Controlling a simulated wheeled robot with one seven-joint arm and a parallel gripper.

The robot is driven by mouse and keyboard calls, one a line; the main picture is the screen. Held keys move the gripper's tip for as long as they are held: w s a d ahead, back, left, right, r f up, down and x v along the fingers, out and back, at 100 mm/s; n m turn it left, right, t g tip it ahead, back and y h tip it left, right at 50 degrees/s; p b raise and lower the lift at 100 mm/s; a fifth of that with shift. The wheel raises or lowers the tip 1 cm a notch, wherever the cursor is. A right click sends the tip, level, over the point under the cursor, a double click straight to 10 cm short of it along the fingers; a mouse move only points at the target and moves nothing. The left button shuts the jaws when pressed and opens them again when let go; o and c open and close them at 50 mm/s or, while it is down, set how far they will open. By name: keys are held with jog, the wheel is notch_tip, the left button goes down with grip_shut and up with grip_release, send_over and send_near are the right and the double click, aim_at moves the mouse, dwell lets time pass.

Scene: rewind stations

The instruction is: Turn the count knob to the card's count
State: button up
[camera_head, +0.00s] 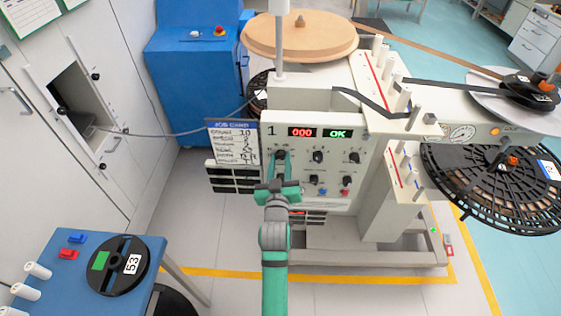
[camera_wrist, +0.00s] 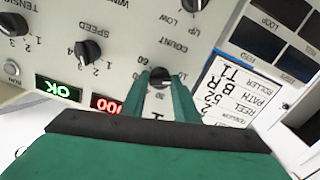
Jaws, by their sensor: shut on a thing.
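The count knob (camera_wrist: 160,76) is a small dark knob on the pale front panel, with the word COUNT beside it in the wrist view. My gripper (camera_wrist: 159,84) has its two green fingers shut on this knob, one on each side. In the head view my gripper (camera_head: 280,160) reaches up to the panel's left knob, and the fingers partly hide it. The knob's pointer is hard to make out. The job card (camera_head: 232,142) hangs just left of the panel. It also shows upside down in the wrist view (camera_wrist: 236,92); its count line is not clearly readable.
The red display (camera_head: 301,132) reads 000 and the green one (camera_head: 342,131) reads OK. The speed knob (camera_wrist: 88,53) and other knobs sit close by. A blue table (camera_head: 60,255) with a black reel (camera_head: 112,264) stands at lower left.

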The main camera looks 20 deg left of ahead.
dwell(0.3)
jog(key=o, duration=1)
jog(key=shift+w, duration=0.15)
jog(key=shift+o, duration=0.2)
jog(key=shift+d, duration=0.15)
jog(key=shift+s, duration=0.6)
jog(key=v, duration=0.9)
jog(key=shift+s+d, duration=0.25)
jog(key=shift+s, duration=0.1)
jog(key=shift+w, duration=0.1)
